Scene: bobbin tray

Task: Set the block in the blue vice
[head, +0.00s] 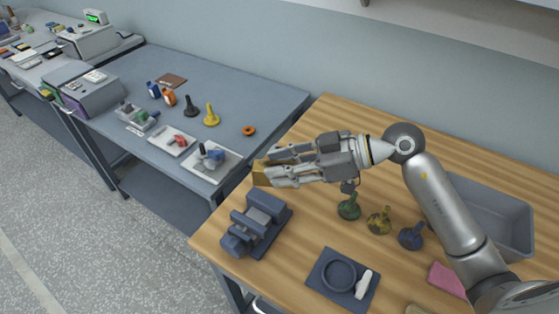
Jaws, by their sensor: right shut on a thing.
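The blue vice (255,223) stands near the left edge of the wooden table, with a grey gap between its jaws. My right gripper (268,169) reaches in from the right and is shut on a small tan block (261,173). The block is above and behind the vice in the picture, apart from it. The gripper fingers hide part of the block. My left gripper is not in view.
On the wooden table (310,221) are several dark-based bobbin-like pieces (379,221), a dark tray with a round dish (339,274), a grey bin (497,214) and a pink item (447,280). A grey-blue bench (240,92) with small parts adjoins at left.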

